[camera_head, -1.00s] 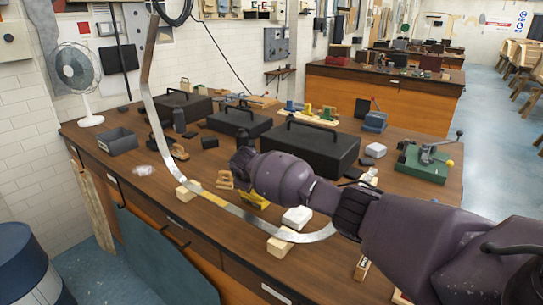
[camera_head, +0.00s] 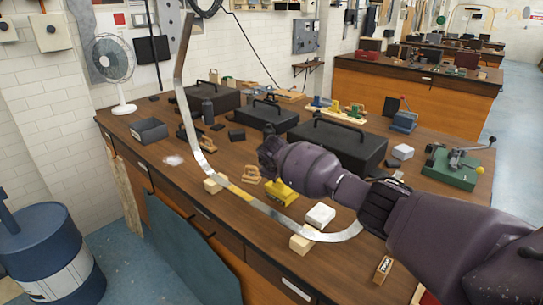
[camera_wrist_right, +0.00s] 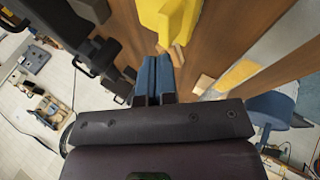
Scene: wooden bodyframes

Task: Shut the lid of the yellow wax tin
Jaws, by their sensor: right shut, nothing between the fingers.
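The yellow wax tin (camera_head: 281,193) sits on the workbench (camera_head: 330,185), just below the end of my right arm in the head view. In the right wrist view a yellow block with a raised panel (camera_wrist_right: 172,18), seemingly this tin, lies just beyond my fingertips. The panel looks like a raised lid, but its angle is unclear. My right gripper (camera_wrist_right: 165,58) is shut and empty, its blue fingers together and pointing toward the tin, apparently not touching. In the head view its fingers cannot be made out. My left gripper is not in view.
A long bent metal strip (camera_head: 190,130) rests on wooden blocks (camera_head: 303,243) beside the tin. A white block (camera_head: 320,215) lies to the tin's right. Black cases (camera_head: 340,145) stand behind. A green clamp fixture (camera_head: 452,167) is at the right.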

